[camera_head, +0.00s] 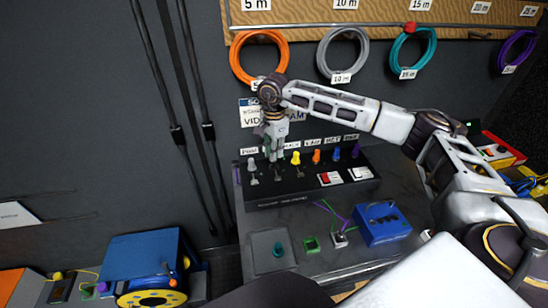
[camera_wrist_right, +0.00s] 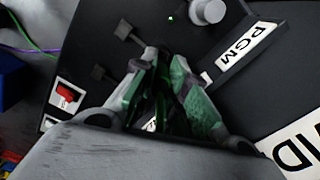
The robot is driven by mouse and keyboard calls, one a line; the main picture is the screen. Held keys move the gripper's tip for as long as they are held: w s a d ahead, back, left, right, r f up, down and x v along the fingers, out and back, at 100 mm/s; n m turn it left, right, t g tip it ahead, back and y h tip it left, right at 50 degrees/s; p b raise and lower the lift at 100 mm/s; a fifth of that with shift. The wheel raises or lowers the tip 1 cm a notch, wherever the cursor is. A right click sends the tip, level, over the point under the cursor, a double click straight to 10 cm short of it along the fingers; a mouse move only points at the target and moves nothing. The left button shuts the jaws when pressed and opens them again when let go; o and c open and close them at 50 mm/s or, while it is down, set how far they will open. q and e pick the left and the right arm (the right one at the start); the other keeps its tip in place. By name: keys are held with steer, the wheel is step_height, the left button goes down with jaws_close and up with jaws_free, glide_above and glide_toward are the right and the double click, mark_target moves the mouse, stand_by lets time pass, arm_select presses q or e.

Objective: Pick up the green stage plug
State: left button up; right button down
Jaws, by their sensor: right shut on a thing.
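My right gripper (camera_head: 274,153) reaches down over the left part of the black plug panel (camera_head: 310,190), between a grey plug (camera_head: 251,165) and a yellow plug (camera_head: 295,158). In the right wrist view its fingers (camera_wrist_right: 160,80) are closed together, with green (camera_wrist_right: 200,108) showing at them. I take this to be the green stage plug, mostly hidden by the fingers. I cannot tell whether it is still in its socket. My left gripper is not in view.
Coiled cables hang on the back wall.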

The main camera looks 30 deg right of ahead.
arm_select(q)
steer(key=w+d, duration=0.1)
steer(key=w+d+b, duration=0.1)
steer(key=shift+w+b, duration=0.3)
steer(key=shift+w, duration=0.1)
arm_select(e)
steer(key=s+a, duration=0.2)
steer(key=s, duration=0.6)
steer(key=s+a, duration=0.2)
steer(key=s, duration=0.7)
steer(key=shift+s+a, duration=0.25)
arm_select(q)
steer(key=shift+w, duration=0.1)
